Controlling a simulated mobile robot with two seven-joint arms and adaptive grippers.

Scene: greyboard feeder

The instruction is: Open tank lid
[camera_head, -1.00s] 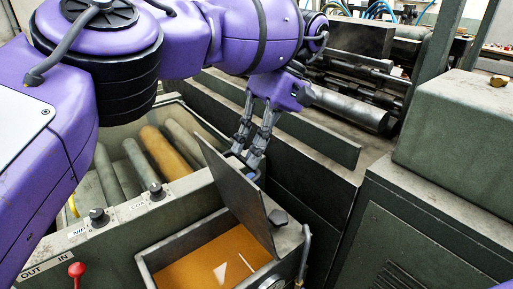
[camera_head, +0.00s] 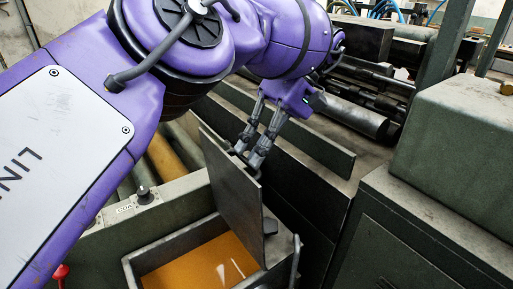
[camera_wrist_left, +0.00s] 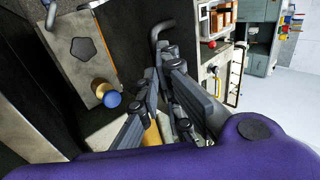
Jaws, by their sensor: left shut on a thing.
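The tank lid (camera_head: 232,195) is a dark flat plate that stands steeply raised at the tank's far right side in the head view. The tank (camera_head: 185,245) below it is an open grey box with orange liquid (camera_head: 205,268) inside. My left gripper (camera_head: 250,158) is shut on the lid near its upper far edge. The exact grip spot is partly hidden behind the plate. In the left wrist view, the fingers of my left gripper (camera_wrist_left: 165,115) are close together, and a dark bent bar (camera_wrist_left: 160,28) shows beyond them. My right gripper is not in view.
Rollers (camera_head: 165,158) lie in the trough left of the lid, partly covered by my arm. A red-topped lever (camera_head: 61,271) stands at lower left. A green machine housing (camera_head: 455,150) stands at right. A dark star knob (camera_wrist_left: 83,48) shows in the left wrist view.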

